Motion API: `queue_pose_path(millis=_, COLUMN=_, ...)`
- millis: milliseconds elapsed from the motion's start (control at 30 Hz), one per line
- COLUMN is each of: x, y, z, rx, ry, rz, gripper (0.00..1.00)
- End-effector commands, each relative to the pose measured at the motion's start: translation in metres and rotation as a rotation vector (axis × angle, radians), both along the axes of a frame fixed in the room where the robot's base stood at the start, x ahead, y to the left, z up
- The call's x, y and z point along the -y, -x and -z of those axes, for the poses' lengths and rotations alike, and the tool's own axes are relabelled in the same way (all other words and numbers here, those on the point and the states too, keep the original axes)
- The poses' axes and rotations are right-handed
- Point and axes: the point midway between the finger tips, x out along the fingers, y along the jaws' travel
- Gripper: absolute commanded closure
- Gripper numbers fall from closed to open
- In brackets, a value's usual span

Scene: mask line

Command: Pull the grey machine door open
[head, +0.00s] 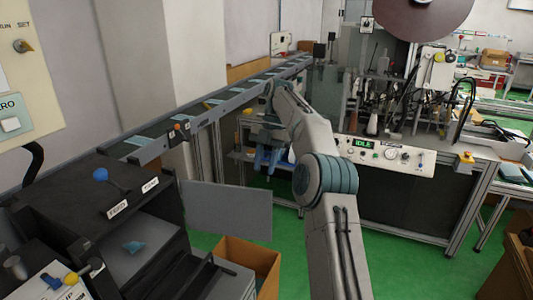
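A flat grey panel (228,211), which looks like the machine door, stands upright in the lower middle of the head view. Its left edge is beside the dark machine (75,195), and I cannot tell how it is hinged or how far it stands open. No handle shows on it. My gripper (269,162), with blue fingers, is above and behind the panel's right end in the picture, apart from it. The fingers point down, nothing shows between them, and their opening is too small to judge.
A cardboard box (248,256) stands on the green floor below the panel. A conveyor (215,105) runs along the wall behind. A workbench with a control panel (388,155) stands to the right.

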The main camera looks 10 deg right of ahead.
Motion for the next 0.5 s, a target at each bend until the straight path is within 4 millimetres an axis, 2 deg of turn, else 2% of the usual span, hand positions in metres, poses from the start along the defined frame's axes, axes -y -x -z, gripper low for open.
queue_pose_path(millis=33, x=0.001, y=-0.002, z=-0.009, rx=0.002, ry=0.0, rz=-0.001, gripper=0.67)
queue_pose_path(millis=200, x=0.005, y=-0.005, z=-0.018, rx=0.0, ry=0.0, rz=0.0, gripper=0.67)
queue_pose_path(millis=500, x=0.006, y=-0.006, z=-0.021, rx=-0.001, ry=0.001, rz=0.0, gripper=0.67)
